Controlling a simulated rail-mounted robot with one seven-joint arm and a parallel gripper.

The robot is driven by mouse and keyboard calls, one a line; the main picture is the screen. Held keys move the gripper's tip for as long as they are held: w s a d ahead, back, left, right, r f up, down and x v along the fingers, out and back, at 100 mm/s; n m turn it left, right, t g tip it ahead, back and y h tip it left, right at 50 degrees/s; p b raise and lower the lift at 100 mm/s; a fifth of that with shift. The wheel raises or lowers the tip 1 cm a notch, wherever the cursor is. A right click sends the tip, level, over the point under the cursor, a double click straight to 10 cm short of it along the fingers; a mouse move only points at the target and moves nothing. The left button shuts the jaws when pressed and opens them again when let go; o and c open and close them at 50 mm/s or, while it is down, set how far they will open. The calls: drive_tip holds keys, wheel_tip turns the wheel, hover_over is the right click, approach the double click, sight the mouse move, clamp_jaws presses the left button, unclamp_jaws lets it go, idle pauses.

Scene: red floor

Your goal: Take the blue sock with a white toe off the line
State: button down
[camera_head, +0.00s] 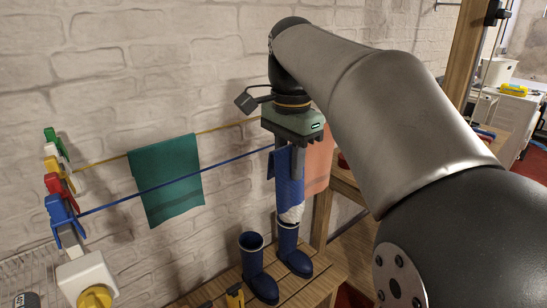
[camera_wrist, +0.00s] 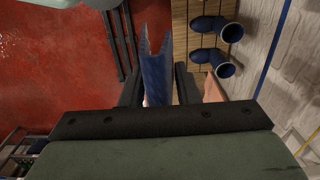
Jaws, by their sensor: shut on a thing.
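My gripper (camera_head: 291,165) points down and is shut on the blue sock (camera_head: 289,190), which hangs below it with its white toe (camera_head: 292,214) at the bottom. In the wrist view, the sock (camera_wrist: 157,78) stands between the two dark fingers of my gripper (camera_wrist: 159,88). The blue line (camera_head: 180,180) runs from the left and passes out of sight at my gripper in the head view. In the wrist view, the blue line (camera_wrist: 273,52) runs to the right of the sock, with a visible gap between them.
A green cloth (camera_head: 166,178) hangs at the left, and a peach cloth (camera_head: 318,155) hangs behind my gripper. Two blue boots (camera_head: 257,272) stand on a slatted wooden bench (camera_head: 318,280) below the sock. Coloured clips (camera_head: 62,210) sit at far left. A brick wall stands behind.

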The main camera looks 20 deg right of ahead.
drive_tip(key=shift+s+d, duration=0.1)
drive_tip(key=shift+s, duration=0.25)
drive_tip(key=shift+r, duration=0.1)
wheel_tip(320, 180, up, 7)
drive_tip(key=p, duration=0.6)
drive_tip(key=shift+f+p, duration=0.2)
drive_tip(key=shift+p, duration=0.1)
